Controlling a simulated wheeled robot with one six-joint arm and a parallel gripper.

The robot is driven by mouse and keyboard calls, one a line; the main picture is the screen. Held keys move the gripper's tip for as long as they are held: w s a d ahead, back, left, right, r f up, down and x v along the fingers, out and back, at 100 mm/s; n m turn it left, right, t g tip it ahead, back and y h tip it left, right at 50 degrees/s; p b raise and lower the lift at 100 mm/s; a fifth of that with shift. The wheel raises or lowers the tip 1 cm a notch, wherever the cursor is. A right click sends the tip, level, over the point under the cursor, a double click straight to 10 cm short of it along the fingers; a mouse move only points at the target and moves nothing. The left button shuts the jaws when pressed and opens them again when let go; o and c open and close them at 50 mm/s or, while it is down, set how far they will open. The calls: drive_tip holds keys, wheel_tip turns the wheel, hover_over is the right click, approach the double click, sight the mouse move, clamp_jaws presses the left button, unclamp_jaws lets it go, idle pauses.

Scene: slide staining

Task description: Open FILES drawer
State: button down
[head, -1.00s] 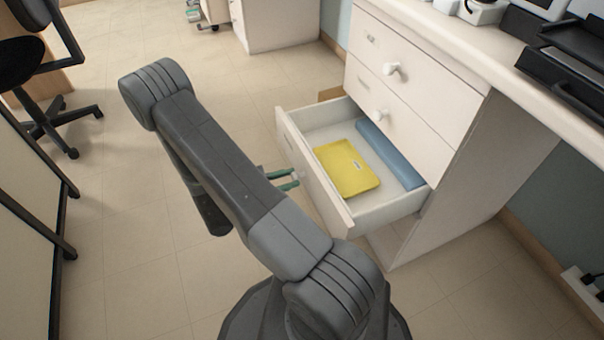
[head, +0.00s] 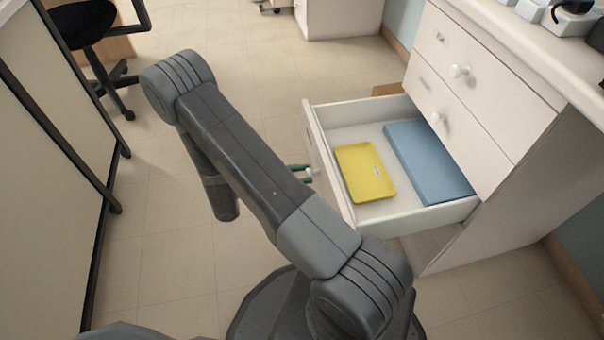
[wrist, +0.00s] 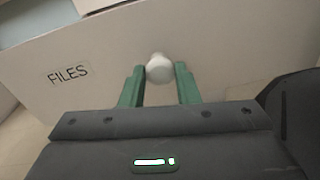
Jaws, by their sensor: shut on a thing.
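The FILES drawer (head: 420,218) is the bottom drawer of the white cabinet and stands well open in the head view. In the wrist view its front (wrist: 225,45) carries the label FILES (wrist: 68,75) to the left of a round white knob (wrist: 159,68). My gripper (wrist: 160,78) has its green fingers on both sides of this knob and is shut on it. In the head view my gripper (head: 303,173) shows only in part at the drawer front, with my arm hiding the rest. A yellow tray (head: 364,173) and a blue folder or box (head: 430,160) lie inside the drawer.
Two closed drawers with white knobs (head: 459,71) are above, under the countertop (head: 520,40). A panel with a black frame (head: 50,170) stands at the left, and a black chair (head: 85,25) behind it. Floor (head: 160,250) between panel and drawer is clear.

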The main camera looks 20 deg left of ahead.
drive_tip(key=c, duration=1.1)
unclamp_jaws()
drive_tip(key=p+v, duration=0.2)
drive_tip(key=v, duration=1.1)
drive_tip(key=shift+s+a, duration=0.25)
drive_tip(key=shift+a, duration=0.05)
drive_tip(key=b+x, duration=0.2)
drive_tip(key=x, duration=1.2)
